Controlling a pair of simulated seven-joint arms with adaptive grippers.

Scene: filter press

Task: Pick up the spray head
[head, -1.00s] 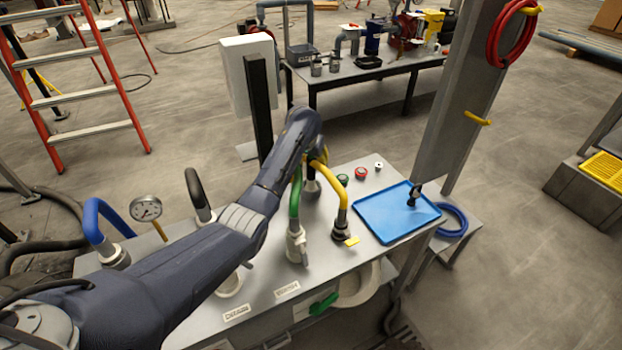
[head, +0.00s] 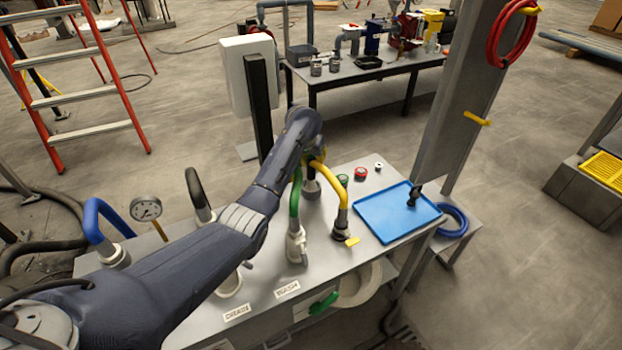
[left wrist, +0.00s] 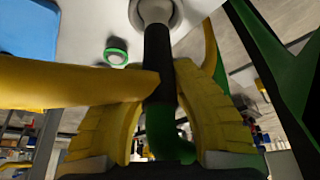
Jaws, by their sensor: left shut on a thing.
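A small black piece (head: 414,195), which looks like the spray head, stands at the right edge of the blue tray (head: 380,228). My left gripper (head: 314,164) is well to the left of it, over the grey bench, and its fingers are mostly hidden by my arm in the head view. In the left wrist view its yellow fingers (left wrist: 168,85) are shut around the black and green hose end (left wrist: 158,75). The black end meets a round white fitting (left wrist: 155,10). The right gripper does not show.
A yellow hose (head: 332,194) arches close beside my left gripper and crosses in front of it in the left wrist view. A green hose (head: 295,198) and a black post (head: 260,115) are near my arm. A grey column (head: 460,110) rises behind the tray.

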